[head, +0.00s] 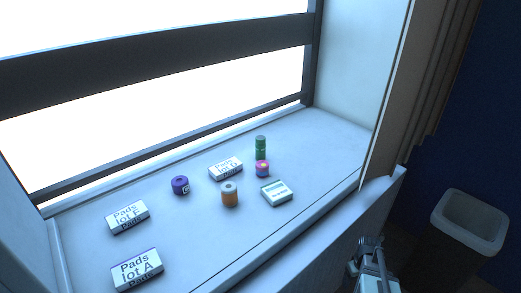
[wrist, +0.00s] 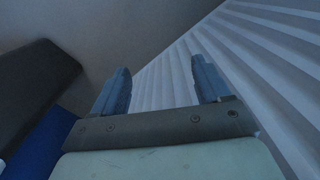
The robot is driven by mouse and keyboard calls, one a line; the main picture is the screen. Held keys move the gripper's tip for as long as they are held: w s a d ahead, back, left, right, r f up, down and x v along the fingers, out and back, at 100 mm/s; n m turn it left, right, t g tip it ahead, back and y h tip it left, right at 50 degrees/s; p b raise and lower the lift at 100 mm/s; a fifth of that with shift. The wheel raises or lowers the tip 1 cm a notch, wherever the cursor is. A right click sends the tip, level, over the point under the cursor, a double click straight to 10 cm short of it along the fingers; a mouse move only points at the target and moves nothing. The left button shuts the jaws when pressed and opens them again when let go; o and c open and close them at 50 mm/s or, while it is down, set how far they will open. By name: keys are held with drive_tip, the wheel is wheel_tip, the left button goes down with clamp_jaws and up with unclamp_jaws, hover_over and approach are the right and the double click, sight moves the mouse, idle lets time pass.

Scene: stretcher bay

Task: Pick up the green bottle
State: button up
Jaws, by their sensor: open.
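The green bottle (head: 260,147) stands upright on the window sill (head: 330,141), toward its right end. A pink and purple roll (head: 262,168) sits just in front of it and hides its lowest part. My gripper (head: 369,243) is low at the right in the head view, off the front of the sill and well apart from the bottle. In the wrist view, my gripper (wrist: 163,88) has its two fingers spread with nothing between them. The bottle does not show in the wrist view.
Near the bottle are a pad box (head: 226,168), an orange jar (head: 230,195) and a small white-green box (head: 276,192). Farther left are a purple roll (head: 180,185) and two pad boxes (head: 128,217) (head: 137,269). A bin (head: 467,222) stands at right. The sill's right end is clear.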

drive_tip(key=w+d+r+n+t+h, duration=0.1)
drive_tip(key=w+d+r+t, duration=0.1)
drive_tip(key=w+d+r, duration=0.4)
drive_tip(key=w+d+r+t, duration=0.1)
drive_tip(key=w+d+r, duration=0.2)
drive_tip(key=d+r, duration=0.45)
wheel_tip(320, 180, up, 34)
drive_tip(key=n+g+y, duration=0.1)
drive_tip(key=n+g, duration=0.1)
drive_tip(key=n, duration=1)
hover_over(261, 146)
drive_tip(key=w, duration=0.2)
drive_tip(key=shift+s, duration=0.15)
drive_tip(key=shift+a, duration=0.1)
drive_tip(key=shift+f, duration=0.2)
wheel_tip(261, 146, down, 7)
drive_tip(key=shift+f, duration=0.2)
drive_tip(key=shift+w+f, duration=0.2)
drive_tip(key=shift+f, duration=2.7)
drive_tip(key=shift+c, duration=0.3)
